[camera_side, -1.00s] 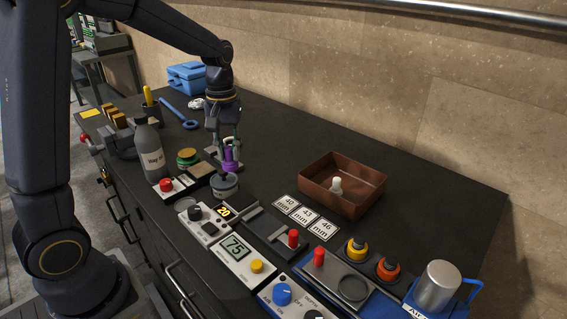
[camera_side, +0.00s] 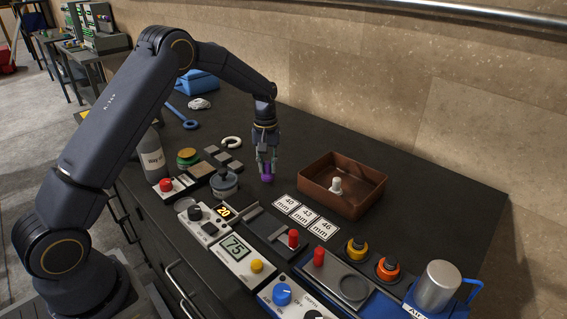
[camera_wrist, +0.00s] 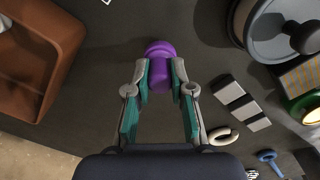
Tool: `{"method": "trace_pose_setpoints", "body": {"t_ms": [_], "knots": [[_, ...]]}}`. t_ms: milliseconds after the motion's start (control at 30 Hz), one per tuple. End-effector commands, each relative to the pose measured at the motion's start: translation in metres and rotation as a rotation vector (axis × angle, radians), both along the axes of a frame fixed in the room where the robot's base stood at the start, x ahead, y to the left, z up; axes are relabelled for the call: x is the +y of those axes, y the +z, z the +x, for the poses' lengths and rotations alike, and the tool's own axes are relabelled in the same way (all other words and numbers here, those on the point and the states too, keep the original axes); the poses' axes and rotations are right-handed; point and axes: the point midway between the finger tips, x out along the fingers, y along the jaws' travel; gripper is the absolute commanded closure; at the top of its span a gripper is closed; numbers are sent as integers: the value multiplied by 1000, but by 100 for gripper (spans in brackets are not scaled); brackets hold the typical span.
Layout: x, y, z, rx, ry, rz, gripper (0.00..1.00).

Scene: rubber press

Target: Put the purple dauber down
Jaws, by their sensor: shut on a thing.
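The purple dauber (camera_side: 267,177) is held between the fingers of my gripper (camera_side: 266,160), low over the dark bench top. In the side view it hangs between the round grey pot and the brown tray; I cannot tell whether it touches the bench. In the wrist view the purple dauber (camera_wrist: 160,72) lies between both fingertips of my gripper (camera_wrist: 160,78), its wider rounded end beyond them. The fingers cover part of its sides.
The brown tray (camera_side: 372,190) with a white piece (camera_side: 337,185) stands to the right. The grey lidded pot (camera_side: 224,187) is to the left. Cards with numbers (camera_side: 305,218) lie in front. A cream ring (camera_side: 231,142) lies behind left. Bare bench surrounds the dauber.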

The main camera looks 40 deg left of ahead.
Motion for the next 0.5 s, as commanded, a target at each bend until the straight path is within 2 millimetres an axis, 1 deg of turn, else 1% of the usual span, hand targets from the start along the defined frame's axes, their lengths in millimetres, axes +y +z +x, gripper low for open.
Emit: {"method": "trace_pose_setpoints", "body": {"t_ms": [33, 100, 300, 433, 467, 500], "knots": [[0, -8, -1, 2, 0, -1, 100], [0, -12, 0, 0, 0, 0, 100], [0, -12, 0, -1, 0, 1, 100], [0, -15, -1, 0, 0, 0, 100], [0, -15, -1, 0, 0, 0, 77], [0, -15, 0, 0, 0, 0, 73]]}}
